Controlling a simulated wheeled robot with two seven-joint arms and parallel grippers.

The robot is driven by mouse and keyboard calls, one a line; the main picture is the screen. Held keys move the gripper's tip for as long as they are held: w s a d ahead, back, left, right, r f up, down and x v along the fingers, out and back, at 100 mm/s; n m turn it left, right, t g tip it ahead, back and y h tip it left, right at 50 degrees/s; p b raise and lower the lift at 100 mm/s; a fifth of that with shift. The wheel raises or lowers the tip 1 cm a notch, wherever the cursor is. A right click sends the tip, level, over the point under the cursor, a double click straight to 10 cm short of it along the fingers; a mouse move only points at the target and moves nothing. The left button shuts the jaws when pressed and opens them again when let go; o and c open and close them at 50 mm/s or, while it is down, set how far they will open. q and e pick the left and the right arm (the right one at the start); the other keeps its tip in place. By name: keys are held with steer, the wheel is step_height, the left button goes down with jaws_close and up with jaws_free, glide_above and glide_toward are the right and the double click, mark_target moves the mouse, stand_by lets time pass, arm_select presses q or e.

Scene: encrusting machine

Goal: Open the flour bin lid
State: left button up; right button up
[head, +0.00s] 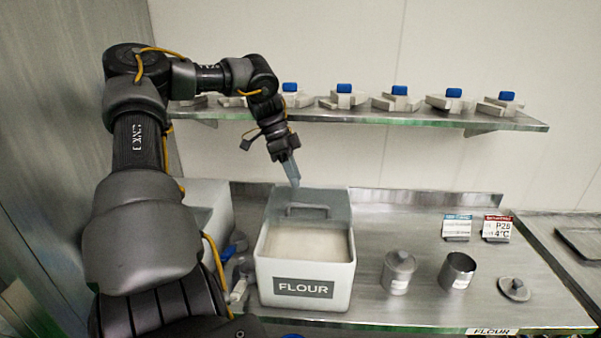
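The white flour bin (338,285), with a FLOUR label on its front, stands on the steel counter. Its front part is uncovered and pale flour (308,243) shows inside. A grey lid (335,200) with a bar handle (307,211) is at the bin's back, apparently raised. My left gripper (291,173) points down just above the lid's back left edge, clear of the handle. Its fingers overlap in this view, so I cannot tell whether they are open or touching the lid. My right gripper is out of view.
A shelf (420,116) with several blue-topped pieces runs behind. Right of the bin stand a lidded canister (398,272), an open canister (457,271) and a loose round lid (514,289). Small signs (497,228) stand at the back right. A wall is close on the left.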

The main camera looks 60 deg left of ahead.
arm_select(q)
steer(key=shift+v, duration=2.15)
